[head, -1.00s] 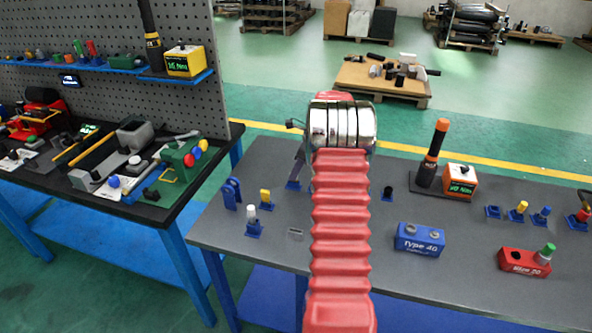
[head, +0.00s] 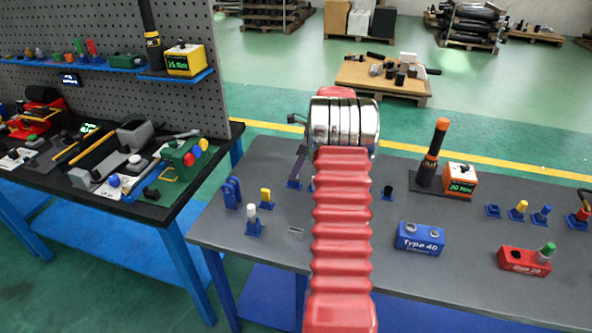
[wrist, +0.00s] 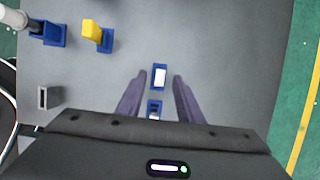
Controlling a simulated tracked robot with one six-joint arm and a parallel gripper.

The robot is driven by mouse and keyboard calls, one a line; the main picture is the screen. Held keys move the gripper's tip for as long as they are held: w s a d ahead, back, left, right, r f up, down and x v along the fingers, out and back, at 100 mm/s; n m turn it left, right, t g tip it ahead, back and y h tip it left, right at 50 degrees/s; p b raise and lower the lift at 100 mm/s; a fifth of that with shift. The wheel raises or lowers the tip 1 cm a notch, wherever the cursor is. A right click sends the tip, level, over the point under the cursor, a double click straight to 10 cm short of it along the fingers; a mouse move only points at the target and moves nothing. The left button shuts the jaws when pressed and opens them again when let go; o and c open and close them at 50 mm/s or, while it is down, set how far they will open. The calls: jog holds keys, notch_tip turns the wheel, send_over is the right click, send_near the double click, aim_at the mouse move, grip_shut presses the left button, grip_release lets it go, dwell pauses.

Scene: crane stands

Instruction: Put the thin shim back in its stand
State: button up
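My gripper (wrist: 158,84) is open, its two purple fingers well apart; one finger also shows in the head view (head: 300,163), left of my red arm. Between the fingers in the wrist view is a small blue stand (wrist: 153,74) with a pale, flat rectangular face in it. A second blue stand (wrist: 154,103) sits just below it, partly hidden by the gripper body. I cannot tell for sure which piece is the thin shim. A small grey slotted block (wrist: 48,97) lies at left, also in the head view (head: 295,231).
A white peg (head: 252,211) and a yellow block (head: 266,194) stand in blue holders at left, near a blue forked stand (head: 231,193). A blue Type 40 block (head: 420,239), red block (head: 524,262) and orange-topped tool (head: 436,145) are at right. My arm hides the middle.

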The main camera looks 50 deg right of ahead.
jog(key=shift+v, duration=1.8)
jog(key=v, duration=1.3)
jog(key=shift+s+r, duration=0.25)
jog(key=shift+r, duration=0.05)
jog(key=shift+d, duration=0.1)
